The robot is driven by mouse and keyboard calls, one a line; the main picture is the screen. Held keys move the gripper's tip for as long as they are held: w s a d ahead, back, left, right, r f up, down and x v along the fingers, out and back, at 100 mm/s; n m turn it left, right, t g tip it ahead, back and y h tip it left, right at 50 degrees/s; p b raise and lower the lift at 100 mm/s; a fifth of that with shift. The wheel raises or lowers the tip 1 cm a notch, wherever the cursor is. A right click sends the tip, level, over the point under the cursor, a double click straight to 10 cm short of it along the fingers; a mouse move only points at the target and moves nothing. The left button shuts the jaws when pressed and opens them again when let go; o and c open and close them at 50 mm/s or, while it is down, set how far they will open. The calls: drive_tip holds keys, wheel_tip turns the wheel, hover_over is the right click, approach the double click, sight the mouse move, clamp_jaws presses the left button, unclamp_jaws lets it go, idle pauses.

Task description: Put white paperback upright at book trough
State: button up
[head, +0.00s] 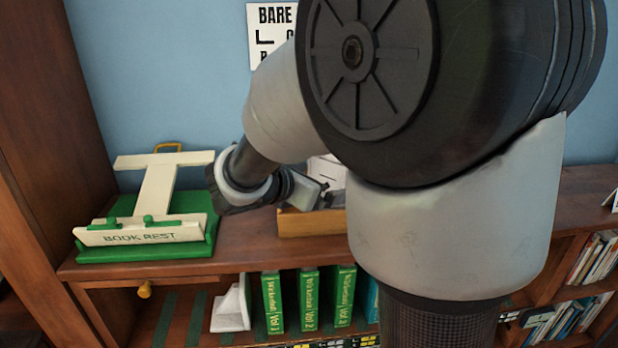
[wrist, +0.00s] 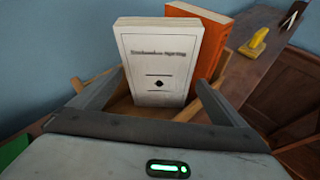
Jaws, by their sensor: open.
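The white paperback (wrist: 160,62) stands upright in the wooden book trough (wrist: 189,112), its printed cover facing my wrist camera. My gripper (wrist: 148,98) is open, with one finger on each side of the lower part of the paperback; I cannot tell whether either finger touches it. In the head view my gripper (head: 318,196) is at the trough (head: 312,223). A pale part of the paperback (head: 328,171) shows behind the gripper there, and my arm hides much of the trough's right side.
An orange book (wrist: 208,38) stands behind the paperback. A green and cream book rest (head: 145,232) stands left of the trough.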

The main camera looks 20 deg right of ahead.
drive_tip(key=v, duration=1)
drive_tip(key=shift+s+a, duration=0.15)
drive_tip(key=shift+a, duration=0.15)
drive_tip(key=shift+r, duration=0.1)
